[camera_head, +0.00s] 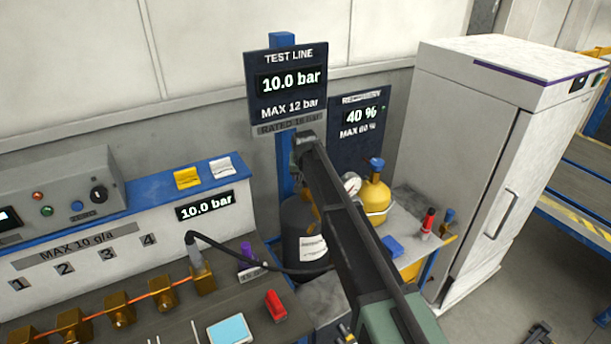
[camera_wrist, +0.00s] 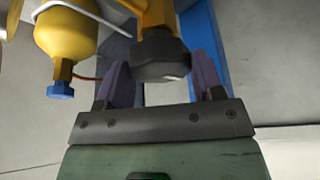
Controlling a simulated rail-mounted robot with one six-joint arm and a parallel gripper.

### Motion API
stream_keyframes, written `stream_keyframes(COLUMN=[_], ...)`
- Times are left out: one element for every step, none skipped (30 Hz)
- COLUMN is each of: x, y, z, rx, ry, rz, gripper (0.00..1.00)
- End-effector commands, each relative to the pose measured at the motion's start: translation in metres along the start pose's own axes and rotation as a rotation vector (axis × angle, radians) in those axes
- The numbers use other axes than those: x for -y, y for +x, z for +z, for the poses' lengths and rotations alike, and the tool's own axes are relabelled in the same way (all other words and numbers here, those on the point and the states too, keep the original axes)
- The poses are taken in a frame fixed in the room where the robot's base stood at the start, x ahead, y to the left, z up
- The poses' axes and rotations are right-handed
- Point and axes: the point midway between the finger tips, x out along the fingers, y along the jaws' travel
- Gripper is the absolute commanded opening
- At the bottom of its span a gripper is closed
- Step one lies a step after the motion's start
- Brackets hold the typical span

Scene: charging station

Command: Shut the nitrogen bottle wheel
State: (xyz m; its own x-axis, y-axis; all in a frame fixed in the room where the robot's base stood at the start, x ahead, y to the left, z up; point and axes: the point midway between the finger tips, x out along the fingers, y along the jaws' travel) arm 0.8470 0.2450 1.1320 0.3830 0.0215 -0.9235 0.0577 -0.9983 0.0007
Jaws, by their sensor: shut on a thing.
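The nitrogen bottle (camera_head: 303,222) looks to be the dark cylinder with a white label, upright behind the bench. Its top and wheel are hidden behind my arm in the head view. In the wrist view the dark round wheel (camera_wrist: 160,57) sits below a brass-yellow valve body (camera_wrist: 156,14). My gripper (camera_wrist: 161,72) has its two purple-padded fingers on either side of this wheel and is shut on it. How far the wheel is turned cannot be told.
A yellow bottle (camera_head: 375,197) with a blue valve stands close by. The test line board (camera_head: 286,84) reads 10.0 bar, and the recovery board (camera_head: 359,118) reads 40 %. The bench panel display (camera_head: 205,206) reads 10.0 bar. A white cabinet (camera_head: 470,140) stands at right.

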Motion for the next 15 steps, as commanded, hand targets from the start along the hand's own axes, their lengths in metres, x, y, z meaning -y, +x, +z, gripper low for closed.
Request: stream_keyframes(x=[0.0007, 0.0008, 0.001, 0.001, 0.001, 0.001, 0.001, 0.001, 0.0009, 0.0008, 0.0007, 0.0008, 0.0008, 0.0008, 0.0009], y=[0.0, 0.0, 0.0, 0.0, 0.0, 0.0001, 0.0001, 0.0001, 0.0001, 0.0001, 0.0001, 0.0001, 0.0001, 0.0001, 0.0], z=[0.0002, 0.0001, 0.0001, 0.0001, 0.0, -0.0001, -0.0001, -0.0001, -0.0001, 0.0, 0.0, 0.0001, 0.0001, 0.0001, 0.0001], rx=[0.001, 0.002, 0.002, 0.002, 0.001, 0.001, 0.001, 0.001, 0.001, 0.001, 0.002, 0.002, 0.002, 0.002, 0.002], ry=[0.03, 0.049, 0.075, 0.094, 0.11, 0.131, 0.145, 0.159, 0.174, 0.185, 0.194, 0.206, 0.213, 0.219, 0.225], rz=[0.013, 0.022, 0.032, 0.039, 0.047, 0.055, 0.06, 0.066, 0.073, 0.077, 0.081, 0.086, 0.088, 0.091, 0.093], gripper=[0.38, 0.38, 0.38, 0.38, 0.38, 0.38, 0.38, 0.38, 0.38, 0.38, 0.38, 0.38, 0.38, 0.38, 0.38])
